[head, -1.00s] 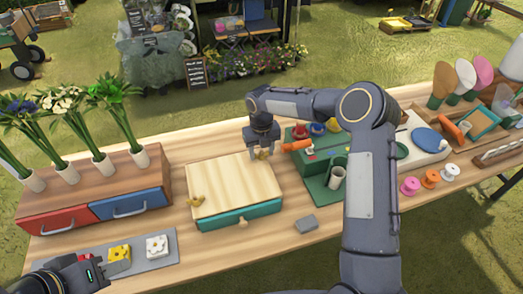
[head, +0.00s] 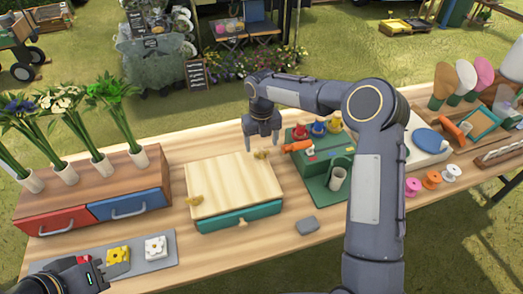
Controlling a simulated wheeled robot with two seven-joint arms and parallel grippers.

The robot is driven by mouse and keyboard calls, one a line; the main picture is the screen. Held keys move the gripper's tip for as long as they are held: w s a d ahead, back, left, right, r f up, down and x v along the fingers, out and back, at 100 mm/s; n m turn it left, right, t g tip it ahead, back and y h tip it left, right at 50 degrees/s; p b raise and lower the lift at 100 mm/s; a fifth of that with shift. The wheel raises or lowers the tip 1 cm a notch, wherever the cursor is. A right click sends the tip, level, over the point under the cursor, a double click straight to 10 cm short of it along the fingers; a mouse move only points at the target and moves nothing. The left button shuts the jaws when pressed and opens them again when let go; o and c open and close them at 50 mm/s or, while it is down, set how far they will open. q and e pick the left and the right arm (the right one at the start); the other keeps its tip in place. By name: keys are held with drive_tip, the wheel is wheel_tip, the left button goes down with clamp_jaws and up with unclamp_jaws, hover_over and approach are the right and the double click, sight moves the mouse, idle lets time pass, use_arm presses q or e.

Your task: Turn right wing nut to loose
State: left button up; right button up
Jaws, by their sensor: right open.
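A wooden press board (head: 236,184) lies on top of a teal drawer box (head: 239,219) in the middle of the table. The right wing nut (head: 262,155), small and brass, stands at the board's far right corner. The left wing nut (head: 194,200) is at the board's left edge. My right gripper (head: 262,149) points down with its fingers apart and empty. It is just above and behind the right wing nut; whether a finger touches it I cannot tell. My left gripper (head: 105,262) is low at the left by the grey mat, its fingers partly cut off and unclear.
Flower vases stand on a drawer unit (head: 95,190) at left. Yellow and white blocks sit on a grey mat (head: 178,257).

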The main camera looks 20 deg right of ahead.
sight(262, 152)
drive_tip(key=shift+r, duration=1.55)
drive_tip(key=s+d+r+m+t+y, duration=0.1)
drive_tip(key=s+d+r+m, duration=0.2)
drive_tip(key=s+r+m, duration=0.45)
drive_tip(key=s+d+r+m+t, duration=0.25)
drive_tip(key=s+r+m, duration=0.25)
drive_tip(key=s+m, duration=0.6)
drive_tip(key=s+a+f+m+t+y, duration=0.1)
drive_tip(key=s+f+m, duration=0.1)
drive_tip(key=s+m, duration=0.6)
drive_tip(key=s+a+f+m+t+y, duration=0.1)
drive_tip(key=s+f+m, duration=0.1)
drive_tip(key=s+m, duration=0.6)
drive_tip(key=m, duration=0.4)
drive_tip(key=shift+s+y, duration=0.4)
drive_tip(key=shift+c, duration=0.4)
